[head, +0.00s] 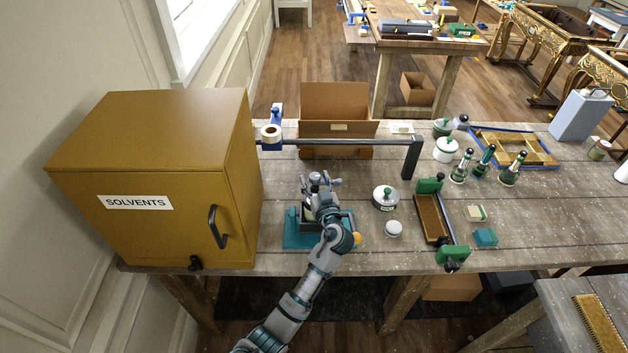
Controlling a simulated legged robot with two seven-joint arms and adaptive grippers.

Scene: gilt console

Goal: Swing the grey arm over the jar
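My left gripper (318,187) is over a teal stand (293,238) at the front of the workbench. Small grey metal parts show around the fingers, and I cannot tell which belong to the stand, so I cannot tell whether the fingers are open or shut. A pale jar-like object with a dark band (309,209) stands on the stand, partly hidden by my gripper and wrist. Behind, a long dark grey bar (340,141) runs to the right above the bench and ends in a downturned piece (411,158). My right gripper is not in view.
The yellow SOLVENTS cabinet (150,225) stands close on the left. An open brown box (335,103) is behind the bar. Several bottles and a brown tray (431,218) are farther right.

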